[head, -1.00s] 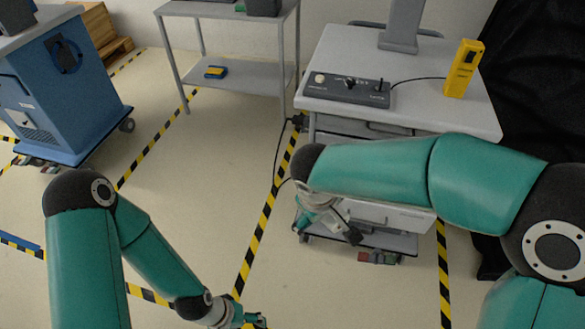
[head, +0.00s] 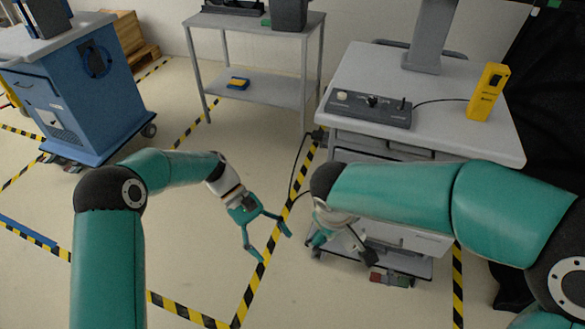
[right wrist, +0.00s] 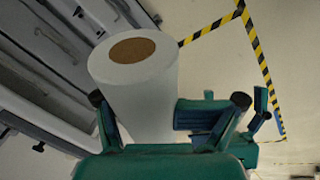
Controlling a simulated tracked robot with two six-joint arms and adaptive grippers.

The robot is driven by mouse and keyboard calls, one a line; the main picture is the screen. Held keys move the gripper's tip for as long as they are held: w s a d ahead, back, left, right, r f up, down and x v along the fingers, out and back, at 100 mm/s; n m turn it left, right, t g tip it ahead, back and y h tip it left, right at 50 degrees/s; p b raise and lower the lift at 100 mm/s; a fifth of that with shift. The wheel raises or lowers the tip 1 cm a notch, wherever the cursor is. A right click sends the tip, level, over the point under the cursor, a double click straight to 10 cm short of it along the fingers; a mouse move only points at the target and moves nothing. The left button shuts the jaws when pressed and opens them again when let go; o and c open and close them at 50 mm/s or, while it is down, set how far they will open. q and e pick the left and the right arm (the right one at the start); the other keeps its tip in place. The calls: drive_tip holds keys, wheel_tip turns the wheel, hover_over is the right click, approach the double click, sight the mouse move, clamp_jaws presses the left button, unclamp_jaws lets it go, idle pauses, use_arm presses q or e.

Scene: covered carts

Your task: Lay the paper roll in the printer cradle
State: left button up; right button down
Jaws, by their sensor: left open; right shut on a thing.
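The white paper roll (right wrist: 135,88) has a brown core and shows in the right wrist view, its end facing the camera. My right gripper (right wrist: 168,108) is shut on it, with fingers on either side. In the head view the right hand (head: 345,238) is partly hidden under my right forearm, and the roll cannot be seen there. My left gripper (head: 272,246) is open and empty above the floor, left of the right hand. A low black frame (head: 233,8) on the far grey cart is cut by the top edge; I cannot tell whether it is the printer cradle.
The far grey cart (head: 262,22) also bears a black box (head: 289,14). The near right cart (head: 385,68) holds a control panel (head: 368,108) and a yellow handheld device (head: 487,92). A blue cabinet (head: 75,100) stands left. Taped floor between is clear.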

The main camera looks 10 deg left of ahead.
use_arm(q)
drive_tip(key=w+d+r+m+t, duration=0.15)
drive_tip(key=w+r, duration=0.25)
drive_tip(key=r, duration=0.5)
drive_tip(key=w+d+r+m, duration=0.15)
drive_tip(key=w+r, duration=0.25)
drive_tip(key=r, duration=0.4)
drive_tip(key=shift+h, duration=0.4)
drive_tip(key=x, duration=1.3)
drive_tip(key=shift+s+d+r, duration=0.15)
drive_tip(key=shift+d+r, duration=0.15)
drive_tip(key=c, duration=1.2)
use_arm(e)
drive_tip(key=shift+a, duration=0.1)
use_arm(q)
drive_tip(key=shift+r, duration=0.1)
drive_tip(key=shift+c, duration=0.8)
use_arm(e)
drive_tip(key=shift+c, duration=0.9)
unclamp_jaws()
drive_tip(key=shift+o, duration=0.9)
